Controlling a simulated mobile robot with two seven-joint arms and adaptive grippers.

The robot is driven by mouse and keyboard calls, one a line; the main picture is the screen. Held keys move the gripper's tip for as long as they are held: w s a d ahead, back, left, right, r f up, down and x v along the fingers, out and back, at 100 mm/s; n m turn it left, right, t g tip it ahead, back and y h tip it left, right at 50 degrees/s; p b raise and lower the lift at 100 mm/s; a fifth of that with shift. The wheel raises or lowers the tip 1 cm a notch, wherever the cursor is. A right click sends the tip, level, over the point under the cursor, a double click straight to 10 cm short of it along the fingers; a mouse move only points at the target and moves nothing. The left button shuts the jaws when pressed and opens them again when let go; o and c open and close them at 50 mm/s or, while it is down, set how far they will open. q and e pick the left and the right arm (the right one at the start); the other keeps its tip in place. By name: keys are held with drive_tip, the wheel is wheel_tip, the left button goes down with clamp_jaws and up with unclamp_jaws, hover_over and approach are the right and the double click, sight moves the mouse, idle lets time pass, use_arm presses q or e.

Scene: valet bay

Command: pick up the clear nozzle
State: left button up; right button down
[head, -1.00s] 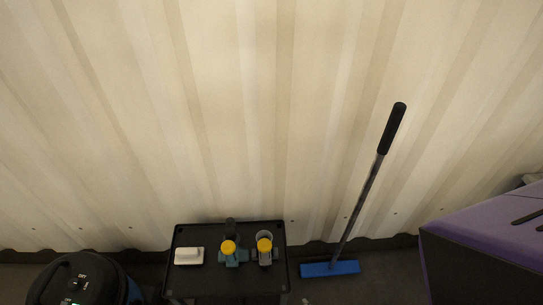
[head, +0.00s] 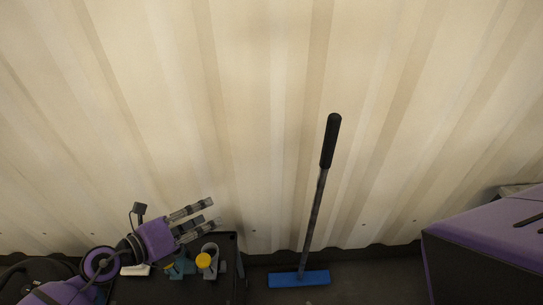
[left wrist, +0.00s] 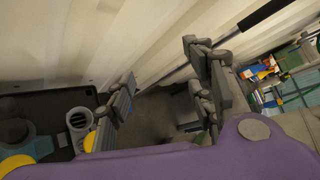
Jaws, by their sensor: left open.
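The clear nozzle (head: 209,247), greyish with a yellow part, stands on the black cart top (head: 225,286) in the head view. It also shows in the left wrist view as a grey ring-like mouth (left wrist: 78,119), left of the near finger. A teal nozzle (head: 178,267) with a yellow part, partly covered by my arm, is to its left. My left gripper (head: 213,213) is open and empty, its fingers pointing right, above the nozzles in the picture. In the left wrist view the spread fingers (left wrist: 163,78) have floor between them. My right gripper is not in view.
A white block (head: 135,270) lies on the cart, partly behind my arm. A blue-headed broom (head: 299,279) leans on the corrugated wall right of the cart. A purple-topped box (head: 490,236) stands at far right. Floor between cart and box is mostly clear.

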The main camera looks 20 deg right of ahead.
use_arm(q)
drive_tip(key=a+f+m+y, duration=0.2)
drive_tip(key=a+f+y, duration=0.1)
drive_tip(key=a, duration=0.2)
drive_tip(key=a+f+m+g+y, duration=0.1)
drive_tip(key=a+f+m+y, duration=0.1)
drive_tip(key=a+f+y, duration=0.1)
drive_tip(key=a+f+m+g+y, duration=0.1)
drive_tip(key=a+f+m+y, duration=0.1)
drive_tip(key=a+f, duration=0.3)
drive_tip(key=shift+w+a+f+m+y, duration=0.15)
drive_tip(key=shift+a+m+y, duration=0.1)
drive_tip(key=shift+a, duration=0.3)
drive_tip(key=shift+w+a+f+m+y, duration=0.15)
drive_tip(key=shift+a+m, duration=0.1)
drive_tip(key=shift+a, duration=0.25)
drive_tip(key=shift+g, duration=0.3)
drive_tip(key=f, duration=0.4)
drive_tip(key=d+f, duration=0.1)
drive_tip(key=f, duration=0.2)
drive_tip(key=shift+w, duration=0.35)
drive_tip(key=shift+w+d+f, duration=0.1)
drive_tip(key=shift+w+f, duration=0.05)
drive_tip(key=shift+f, duration=0.25)
drive_tip(key=c, duration=1.2)
drive_tip(key=shift+r, duration=0.1)
drive_tip(key=shift+c, duration=0.2)
